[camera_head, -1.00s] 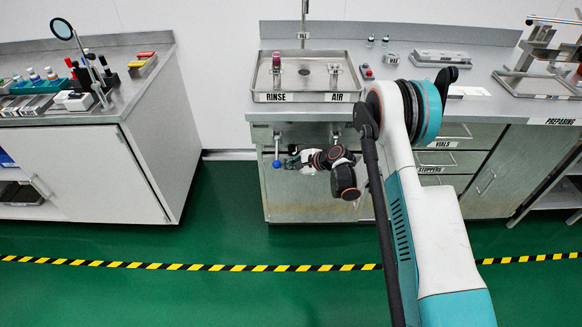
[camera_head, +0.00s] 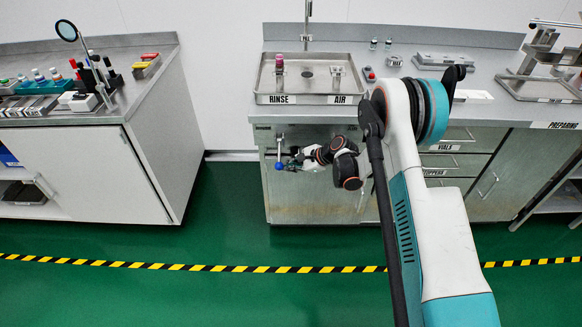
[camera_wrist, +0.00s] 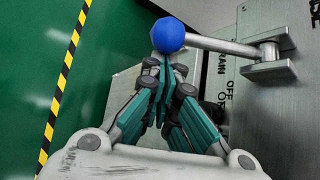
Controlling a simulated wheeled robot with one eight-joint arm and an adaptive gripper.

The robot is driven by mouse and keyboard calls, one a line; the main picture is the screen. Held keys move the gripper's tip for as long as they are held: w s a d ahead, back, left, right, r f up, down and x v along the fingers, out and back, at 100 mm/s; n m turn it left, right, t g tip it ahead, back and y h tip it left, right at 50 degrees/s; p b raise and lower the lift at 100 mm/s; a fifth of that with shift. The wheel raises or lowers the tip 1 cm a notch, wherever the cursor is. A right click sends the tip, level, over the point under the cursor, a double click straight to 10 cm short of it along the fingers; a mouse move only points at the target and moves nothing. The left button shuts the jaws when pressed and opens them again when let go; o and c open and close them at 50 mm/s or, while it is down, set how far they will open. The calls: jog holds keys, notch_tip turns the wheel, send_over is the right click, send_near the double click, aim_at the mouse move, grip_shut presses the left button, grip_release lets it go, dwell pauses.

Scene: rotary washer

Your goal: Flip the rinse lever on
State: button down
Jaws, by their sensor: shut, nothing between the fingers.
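The rinse lever is a metal rod with a blue ball knob (camera_head: 279,166), hanging down at the front left of the washer cabinet under the RINSE label (camera_head: 280,99). In the wrist view the blue knob (camera_wrist: 168,34) stands at the end of its rod, which runs right to a pivot bracket (camera_wrist: 268,56). My gripper (camera_head: 287,163) is just right of the knob in the head view. In the wrist view my gripper (camera_wrist: 160,62) is shut and empty, its fingertips right at the knob; I cannot tell whether they touch.
The washer tray (camera_head: 262,80) sits on the counter above, with a pink-capped piece (camera_head: 279,60) at its RINSE side. The cabinet front carries a plate with partly hidden lettering, including OFF. A white cabinet (camera_head: 85,170) stands at left. Green floor between is clear.

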jog(key=r+g, duration=0.1)
jog(key=s+r+m+g+p, duration=0.1)
jog(key=r, duration=0.1)
jog(key=s+r+g+p, duration=0.1)
jog(key=r+g, duration=0.1)
jog(key=shift+s+r+m, duration=0.15)
jog(key=shift+r+m, duration=0.05)
jog(key=shift+m, duration=0.2)
jog(key=shift+m+g, duration=0.3)
jog(key=shift+g, duration=0.2)
jog(key=shift+w+r+p, duration=0.15)
jog(key=shift+r+p, duration=0.05)
jog(key=shift+r, duration=0.7)
jog(key=shift+w+r+p, duration=0.2)
jog(key=shift+r+p, duration=0.05)
jog(key=shift+r, duration=0.7)
jog(key=shift+w+r+p, duration=0.15)
jog(key=shift+r+p, duration=0.05)
jog(key=shift+r, duration=0.7)
